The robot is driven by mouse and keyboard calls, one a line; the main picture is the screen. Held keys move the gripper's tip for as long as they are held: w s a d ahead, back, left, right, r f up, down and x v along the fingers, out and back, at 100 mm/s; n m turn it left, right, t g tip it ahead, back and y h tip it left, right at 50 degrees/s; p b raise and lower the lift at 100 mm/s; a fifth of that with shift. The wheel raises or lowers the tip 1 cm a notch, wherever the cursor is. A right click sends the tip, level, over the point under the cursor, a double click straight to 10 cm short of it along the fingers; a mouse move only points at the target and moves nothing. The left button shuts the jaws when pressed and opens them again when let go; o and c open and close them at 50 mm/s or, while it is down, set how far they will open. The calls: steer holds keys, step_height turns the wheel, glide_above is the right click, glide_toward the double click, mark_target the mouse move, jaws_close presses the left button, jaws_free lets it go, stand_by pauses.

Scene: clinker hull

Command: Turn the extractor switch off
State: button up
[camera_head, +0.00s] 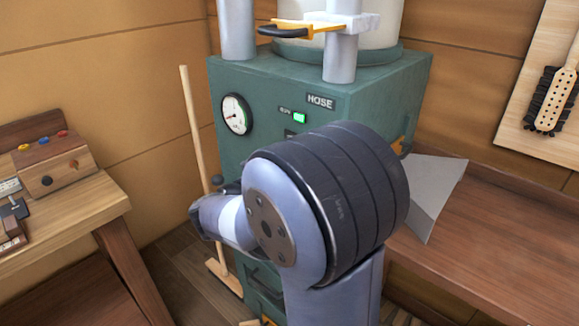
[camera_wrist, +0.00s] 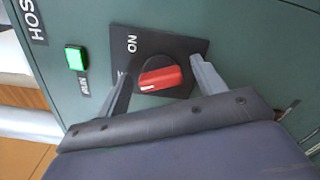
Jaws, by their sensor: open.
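The extractor switch is a red rotary knob (camera_wrist: 162,78) on a dark square plate (camera_wrist: 185,48), seen in the wrist view. The plate carries the word ON, turned on its side; other lettering is partly hidden by a finger. The red bar lies nearly crosswise, slightly tilted in the picture. My gripper (camera_wrist: 162,68) is open, with one grey finger on each side of the knob and gaps visible between them. I cannot tell how deep the fingertips reach. In the head view my arm hides the switch and the fingers.
The green cabinet (camera_head: 355,85) has a lit green lamp (camera_head: 300,118), also in the wrist view (camera_wrist: 76,58), and a round gauge (camera_head: 236,114). A wooden pole (camera_head: 190,120) stands left of it. A bench (camera_head: 70,215) is at left, a wooden counter (camera_head: 500,225) at right.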

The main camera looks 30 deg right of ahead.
steer(key=v, duration=1)
steer(key=shift+a, duration=0.35)
steer(key=shift+s, duration=0.15)
steer(key=x, duration=1.1)
steer(key=shift+a, duration=0.15)
